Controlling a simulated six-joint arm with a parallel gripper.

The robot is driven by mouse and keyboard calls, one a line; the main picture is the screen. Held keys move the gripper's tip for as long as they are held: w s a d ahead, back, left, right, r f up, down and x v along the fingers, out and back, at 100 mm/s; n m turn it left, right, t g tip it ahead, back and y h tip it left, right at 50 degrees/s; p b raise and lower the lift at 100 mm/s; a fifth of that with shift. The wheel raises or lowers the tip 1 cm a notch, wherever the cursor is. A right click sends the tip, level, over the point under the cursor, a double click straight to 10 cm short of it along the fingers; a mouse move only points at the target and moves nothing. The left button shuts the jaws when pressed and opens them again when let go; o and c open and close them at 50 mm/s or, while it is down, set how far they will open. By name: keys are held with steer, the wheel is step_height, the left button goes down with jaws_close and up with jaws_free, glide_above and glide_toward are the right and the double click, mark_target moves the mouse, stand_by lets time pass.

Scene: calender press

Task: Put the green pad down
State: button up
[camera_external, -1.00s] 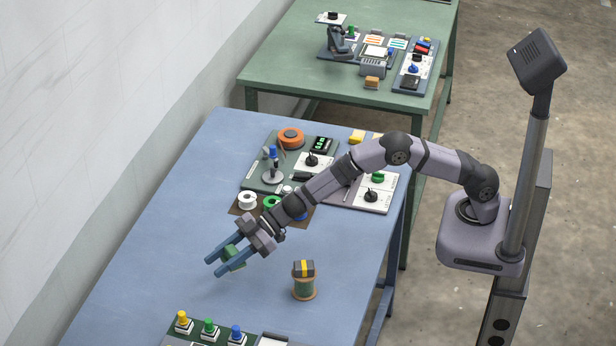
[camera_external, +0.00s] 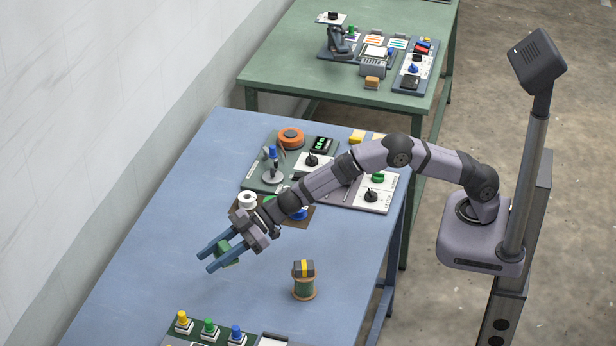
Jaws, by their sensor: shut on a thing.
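The green pad (camera_external: 224,251) is a small green block between the two blue fingers of my gripper (camera_external: 213,260). The fingers are shut on it and hide part of its sides. My gripper points to the lower left over the bare left part of the blue table (camera_external: 160,230). The pad appears to be above the table top; how high, I cannot tell.
A spool (camera_external: 303,282) with a yellow-striped dark block (camera_external: 304,268) on top stands right of my gripper. Yellow, green and blue buttons (camera_external: 209,328) line the front edge. Behind are a brown mat (camera_external: 237,213) with spools and a panel (camera_external: 262,180). The table's left is clear.

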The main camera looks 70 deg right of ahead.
mark_target(217, 291)
stand_by(0.3)
steer(key=shift+f+b, duration=0.9)
steer(key=shift+f, duration=4.1)
steer(key=shift+f, duration=0.2)
steer(key=o, duration=1)
steer(key=shift+o, duration=0.2)
steer(key=shift+r, duration=0.2)
steer(key=shift+b+v, duration=1.15)
steer(key=shift+v, duration=4.9)
steer(key=shift+s+a, duration=0.1)
